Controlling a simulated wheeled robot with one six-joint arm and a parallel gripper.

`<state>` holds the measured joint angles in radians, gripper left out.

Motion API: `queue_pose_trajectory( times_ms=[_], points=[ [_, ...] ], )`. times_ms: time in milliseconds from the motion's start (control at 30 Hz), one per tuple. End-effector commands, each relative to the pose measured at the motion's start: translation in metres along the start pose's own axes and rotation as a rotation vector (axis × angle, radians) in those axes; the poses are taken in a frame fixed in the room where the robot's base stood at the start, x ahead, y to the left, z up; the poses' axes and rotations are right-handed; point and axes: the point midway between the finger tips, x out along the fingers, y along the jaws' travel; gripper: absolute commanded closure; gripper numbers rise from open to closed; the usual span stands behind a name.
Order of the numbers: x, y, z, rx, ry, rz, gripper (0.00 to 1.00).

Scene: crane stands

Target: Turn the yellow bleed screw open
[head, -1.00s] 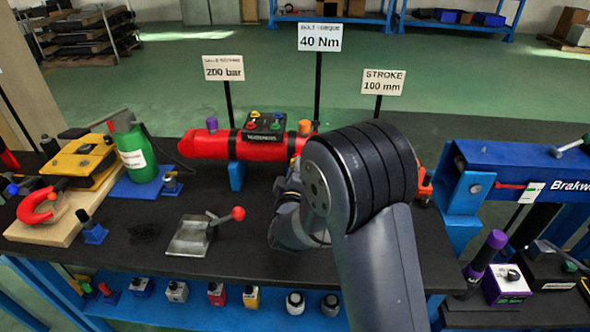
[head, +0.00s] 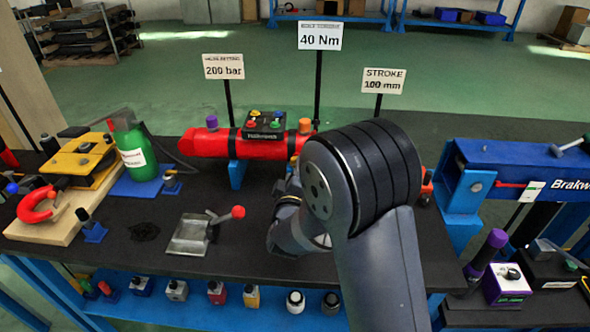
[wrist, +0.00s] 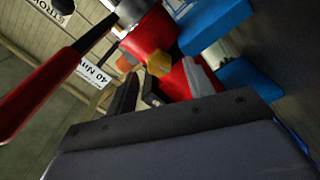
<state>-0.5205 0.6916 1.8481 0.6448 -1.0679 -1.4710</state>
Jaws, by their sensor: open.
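The yellow bleed screw (wrist: 158,64) shows in the wrist view as a small faceted yellow head on the end of the red cylinder (wrist: 150,35). My gripper (wrist: 163,82) is open. Its dark finger is to the left of the screw and its light grey finger to the right. The screw appears in line with the gap between them; I cannot tell whether either finger touches it. In the head view the red cylinder (head: 255,147) lies on a blue support, and my arm hides the screw and the gripper tips.
Blue blocks (wrist: 215,22) sit close to the right finger. A red bar (wrist: 40,95) crosses the wrist view's left side. In the head view a red-knobbed lever on a metal plate (head: 190,238) stands left of my arm. Sign posts (head: 317,80) rise behind the cylinder.

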Motion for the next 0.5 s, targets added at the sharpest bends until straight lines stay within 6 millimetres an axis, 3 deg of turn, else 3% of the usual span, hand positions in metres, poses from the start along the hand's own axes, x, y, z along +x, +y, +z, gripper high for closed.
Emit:
queue_pose_trajectory(
  times_ms=[300, 500],
  points=[
    [-0.064, -0.001, -0.001, -0.001, 0.004, -0.001, 0.5],
    [-0.087, 0.0, 0.0, -0.001, 0.002, 0.0, 0.5]
  ],
)
